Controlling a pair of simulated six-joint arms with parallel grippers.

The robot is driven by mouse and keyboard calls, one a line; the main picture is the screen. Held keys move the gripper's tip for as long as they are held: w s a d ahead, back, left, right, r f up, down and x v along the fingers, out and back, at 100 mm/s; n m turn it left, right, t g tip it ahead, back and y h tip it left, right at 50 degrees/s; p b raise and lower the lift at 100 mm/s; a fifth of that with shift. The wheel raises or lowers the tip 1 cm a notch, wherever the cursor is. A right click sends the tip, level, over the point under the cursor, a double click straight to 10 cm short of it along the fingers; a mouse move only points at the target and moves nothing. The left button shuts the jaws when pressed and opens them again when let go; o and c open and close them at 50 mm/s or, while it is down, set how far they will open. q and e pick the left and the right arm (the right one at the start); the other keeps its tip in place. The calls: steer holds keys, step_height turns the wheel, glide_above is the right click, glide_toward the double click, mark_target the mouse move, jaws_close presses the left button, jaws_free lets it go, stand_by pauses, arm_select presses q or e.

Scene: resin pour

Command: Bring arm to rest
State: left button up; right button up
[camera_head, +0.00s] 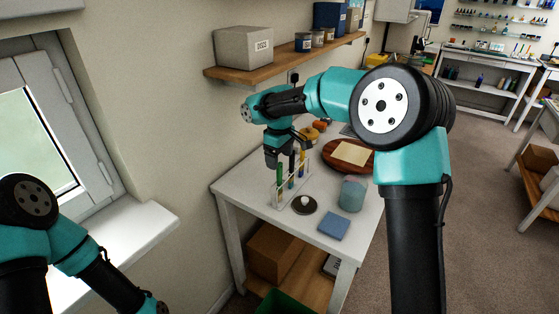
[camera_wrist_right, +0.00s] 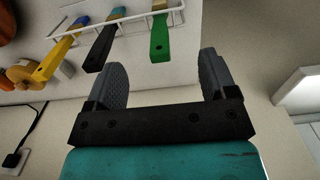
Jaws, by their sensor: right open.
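My right gripper (camera_head: 275,158) hangs over the back left part of the white table (camera_head: 330,243), close above a small rack (camera_head: 275,196) holding upright brushes. In the right wrist view its two fingers (camera_wrist_right: 162,75) stand wide apart with nothing between them. A green brush (camera_wrist_right: 160,38), a black brush (camera_wrist_right: 101,45) and a yellow brush (camera_wrist_right: 57,57) stand in the white wire rack (camera_wrist_right: 133,15), beyond the fingertips. My left arm shows at the lower left in the head view; its gripper lies outside the picture.
A round wooden board with a cream sheet (camera_head: 352,153), a bluish cup (camera_head: 352,195), a dark round disc (camera_head: 303,205) and a blue pad (camera_head: 334,226) are on the table. A wall shelf (camera_head: 290,62) with boxes is above. A window sill (camera_head: 140,235) is near my left arm.

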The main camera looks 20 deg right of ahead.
mark_target(280, 164)
steer(key=shift+r, duration=1.7)
steer(key=shift+f, duration=0.15)
steer(key=shift+f, duration=2.45)
steer(key=shift+r, duration=0.15)
steer(key=shift+f, duration=1.4)
step_height(280, 164, up, 10)
steer(key=shift+f, duration=0.25)
